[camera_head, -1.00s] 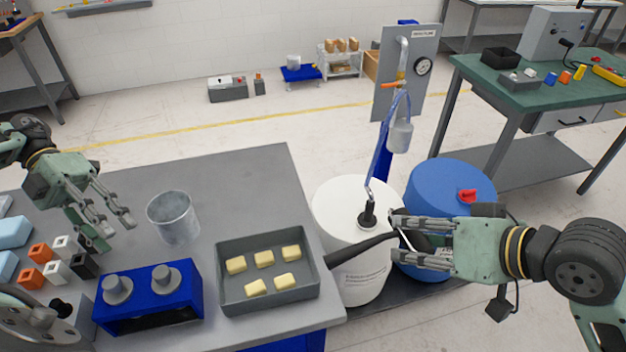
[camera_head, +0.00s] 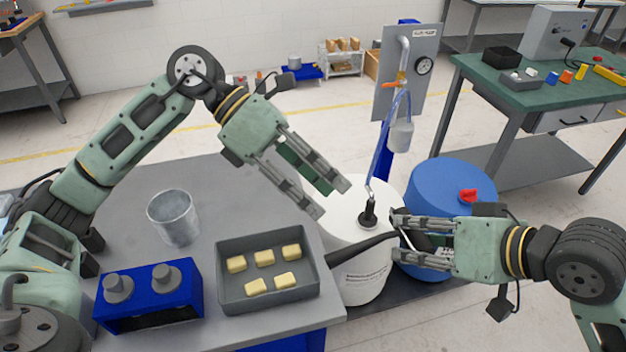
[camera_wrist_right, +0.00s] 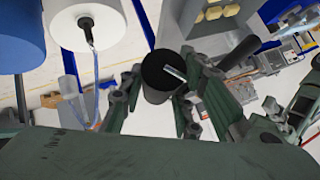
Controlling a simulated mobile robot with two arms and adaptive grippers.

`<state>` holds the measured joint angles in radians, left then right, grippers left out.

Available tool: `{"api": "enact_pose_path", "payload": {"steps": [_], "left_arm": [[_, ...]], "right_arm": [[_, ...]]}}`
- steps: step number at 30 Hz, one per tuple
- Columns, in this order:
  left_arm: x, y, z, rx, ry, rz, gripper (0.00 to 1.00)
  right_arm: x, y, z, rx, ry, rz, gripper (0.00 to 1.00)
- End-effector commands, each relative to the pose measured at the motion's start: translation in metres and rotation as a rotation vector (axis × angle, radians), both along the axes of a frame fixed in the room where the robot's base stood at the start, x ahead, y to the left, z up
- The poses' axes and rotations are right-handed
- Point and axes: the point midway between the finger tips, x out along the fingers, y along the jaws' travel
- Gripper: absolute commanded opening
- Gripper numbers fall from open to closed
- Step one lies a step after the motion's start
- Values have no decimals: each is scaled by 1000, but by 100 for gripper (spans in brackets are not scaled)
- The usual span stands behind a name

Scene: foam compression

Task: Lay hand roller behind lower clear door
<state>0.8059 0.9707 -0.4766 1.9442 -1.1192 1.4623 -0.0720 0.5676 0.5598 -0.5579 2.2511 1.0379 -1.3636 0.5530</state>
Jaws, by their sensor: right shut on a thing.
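The hand roller shows a long black handle (camera_head: 362,247) reaching left to the table's right edge. My right gripper (camera_head: 398,238) is shut on the roller, in front of the drums. In the right wrist view, the roller's black cylinder (camera_wrist_right: 160,72) and a metal strip sit between the fingers (camera_wrist_right: 158,98). My left gripper (camera_head: 332,199) is open and empty, its fingers pointing down and right over the white drum (camera_head: 365,285), above and left of the roller. I cannot make out a lower clear door in any view.
The grey table (camera_head: 225,180) carries a grey tray (camera_head: 233,303) with yellow blocks, a metal cup (camera_head: 174,218) and a blue box (camera_head: 150,318) with two knobs. A blue drum (camera_head: 440,185) and a gauge panel (camera_head: 412,85) stand behind. A green bench (camera_head: 540,100) is at right.

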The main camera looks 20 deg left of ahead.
Motion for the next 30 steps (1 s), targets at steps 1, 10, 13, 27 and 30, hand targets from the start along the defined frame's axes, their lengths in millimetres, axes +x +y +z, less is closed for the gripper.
{"api": "enact_pose_path", "payload": {"steps": [1, 10, 13, 27, 30], "left_arm": [[-1, -6, -5, 0, 3, -3, 36], [-4, -50, -38, -1, 7, -3, 36], [-5, -64, -49, -1, 6, -3, 36], [-6, -89, -69, 0, 6, 1, 36], [-6, -89, -68, 0, 6, 1, 36]], "right_arm": [[0, 0, 1, 2, -1, 0, 0], [0, 0, 1, 2, -1, 0, 0], [0, 0, 1, 2, -1, 0, 0], [0, 0, 1, 2, -1, 0, 0], [0, 0, 1, 2, -1, 0, 0]]}}
